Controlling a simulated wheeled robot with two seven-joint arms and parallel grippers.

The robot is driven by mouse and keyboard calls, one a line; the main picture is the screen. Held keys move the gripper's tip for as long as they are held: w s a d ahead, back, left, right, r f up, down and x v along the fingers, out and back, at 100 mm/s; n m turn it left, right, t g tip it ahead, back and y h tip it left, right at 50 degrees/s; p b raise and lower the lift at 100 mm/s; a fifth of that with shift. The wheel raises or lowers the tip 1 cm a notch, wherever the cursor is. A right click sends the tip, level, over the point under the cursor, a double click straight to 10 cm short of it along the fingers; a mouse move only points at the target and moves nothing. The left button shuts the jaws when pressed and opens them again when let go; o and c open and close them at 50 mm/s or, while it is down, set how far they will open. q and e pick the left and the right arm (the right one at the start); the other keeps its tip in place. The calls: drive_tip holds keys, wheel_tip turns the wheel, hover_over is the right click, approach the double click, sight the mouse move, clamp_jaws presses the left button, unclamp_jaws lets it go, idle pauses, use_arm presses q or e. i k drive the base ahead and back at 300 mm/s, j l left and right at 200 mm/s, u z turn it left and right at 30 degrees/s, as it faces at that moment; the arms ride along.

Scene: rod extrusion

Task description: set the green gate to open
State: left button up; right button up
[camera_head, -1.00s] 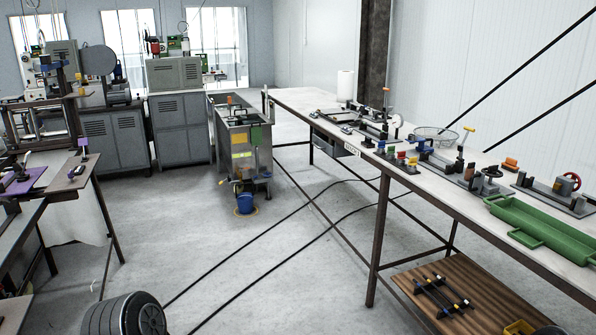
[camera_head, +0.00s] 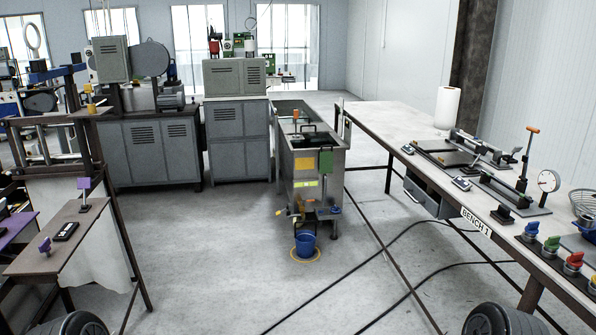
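A grey metal tank (camera_head: 305,205) stands on the floor in the middle of the view. A small green plate (camera_head: 326,161) sits upright at the right of its near end, beside a yellow label (camera_head: 304,163). It is the only green plate-like part I see on the tank; I cannot tell for sure that it is the gate, or its setting. Neither of my grippers is in view. Dark round parts, likely of my own arms, show at the bottom edge.
A blue bucket (camera_head: 305,244) stands on the floor below the tank's near end. A long bench (camera_head: 400,137) with tools and coloured knobs runs along the right. A brown-topped table (camera_head: 62,236) stands at the left.

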sight(326, 158)
drive_tip(key=i+l, duration=0.1)
drive_tip(key=i, duration=0.5)
drive_tip(key=i+l, duration=0.1)
drive_tip(key=i, duration=0.55)
drive_tip(key=i+l, duration=0.15)
drive_tip(key=i, duration=0.45)
drive_tip(key=i+l, duration=0.1)
drive_tip(key=i, duration=0.5)
drive_tip(key=i+u, duration=0.1)
drive_tip(key=i, duration=0.65)
drive_tip(key=i+u, duration=0.15)
drive_tip(key=i, duration=0.65)
drive_tip(key=i+u, duration=0.1)
drive_tip(key=i, duration=0.65)
drive_tip(key=i+l+u, duration=0.1)
drive_tip(key=i, duration=0.65)
